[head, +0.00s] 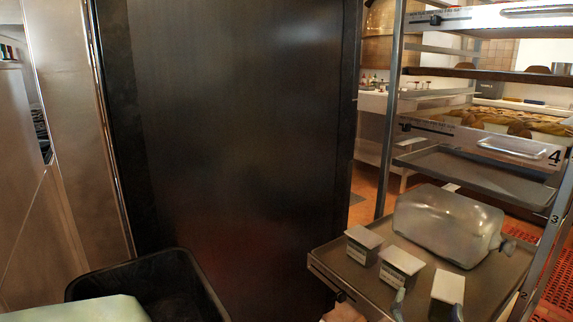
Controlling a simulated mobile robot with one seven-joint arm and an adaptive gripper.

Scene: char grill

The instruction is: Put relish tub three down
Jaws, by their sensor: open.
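Three small lidded tubs stand on a rack tray (327,264) at the lower right. The left tub (362,246) and the middle tub (400,268) have grey lids and pale labels on their fronts. The third tub (447,287) is nearest the right front, with a pale top; its lower part is partly hidden. My gripper (428,308) shows as two blue-grey fingertips at the bottom edge, spread apart, near the front of the third tub. The fingers look open, and no tub is clearly held between them. The rest of the gripper is out of frame.
A black bin (150,285) and a dark panel (240,140) are to the left.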

